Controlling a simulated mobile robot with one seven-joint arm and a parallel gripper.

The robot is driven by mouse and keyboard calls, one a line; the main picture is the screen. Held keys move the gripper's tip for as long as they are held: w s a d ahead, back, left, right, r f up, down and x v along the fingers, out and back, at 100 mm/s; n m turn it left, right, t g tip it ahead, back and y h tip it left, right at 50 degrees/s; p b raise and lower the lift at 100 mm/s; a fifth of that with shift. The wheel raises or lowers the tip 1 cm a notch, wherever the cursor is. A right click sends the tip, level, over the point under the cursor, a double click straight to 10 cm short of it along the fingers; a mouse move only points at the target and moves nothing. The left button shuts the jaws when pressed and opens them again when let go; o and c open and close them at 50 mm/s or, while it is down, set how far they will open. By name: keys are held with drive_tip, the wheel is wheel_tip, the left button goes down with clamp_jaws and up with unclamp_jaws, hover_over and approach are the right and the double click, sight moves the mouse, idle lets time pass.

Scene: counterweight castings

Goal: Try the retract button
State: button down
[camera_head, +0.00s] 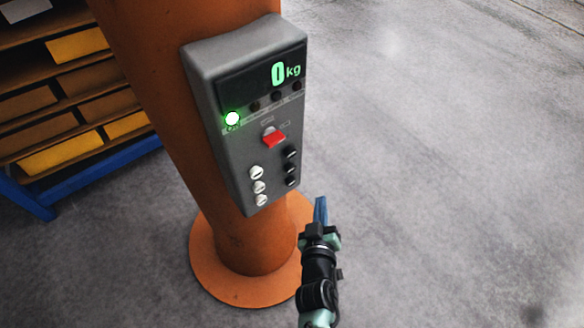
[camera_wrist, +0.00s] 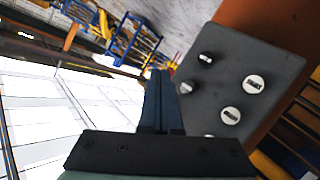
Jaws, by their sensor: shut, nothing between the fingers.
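A grey control box (camera_head: 245,110) is fixed to an orange column. Its lower part has a column of white buttons (camera_head: 259,187) on the left and a column of black buttons (camera_head: 291,167) on the right. White buttons also show in the wrist view (camera_wrist: 231,115). Their markings are too small to read, so I cannot tell which is the retract button. My gripper (camera_head: 321,203) is shut and empty, below and right of the box, apart from the buttons. In the wrist view its blue fingers (camera_wrist: 161,76) are together, left of the panel face.
The box has a red switch (camera_head: 275,139), a lit green lamp (camera_head: 232,118) and a display (camera_head: 278,73) reading 0 kg. The orange column (camera_head: 240,245) stands on a round base. A blue-framed shelf (camera_head: 75,178) with boxes is at left. The floor at right is clear.

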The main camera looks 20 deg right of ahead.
drive_tip(key=b, duration=0.5)
approach(295, 168)
drive_tip(key=w+d+f, duration=0.2)
drive_tip(key=w+d, duration=0.1)
drive_tip(key=d, duration=0.1)
drive_tip(key=shift+w+a+b, duration=0.35)
drive_tip(key=shift+w+b, duration=0.1)
drive_tip(key=shift+w, duration=0.15)
drive_tip(key=shift+w, duration=0.1)
idle(1.0)
drive_tip(key=shift+w+a+b, duration=0.1)
drive_tip(key=shift+w+b, duration=0.2)
drive_tip(key=shift+b, duration=0.2)
drive_tip(key=shift+w+a+b, duration=0.2)
drive_tip(key=shift+w+b, duration=0.15)
drive_tip(key=shift+w, duration=0.1)
idle(2.1)
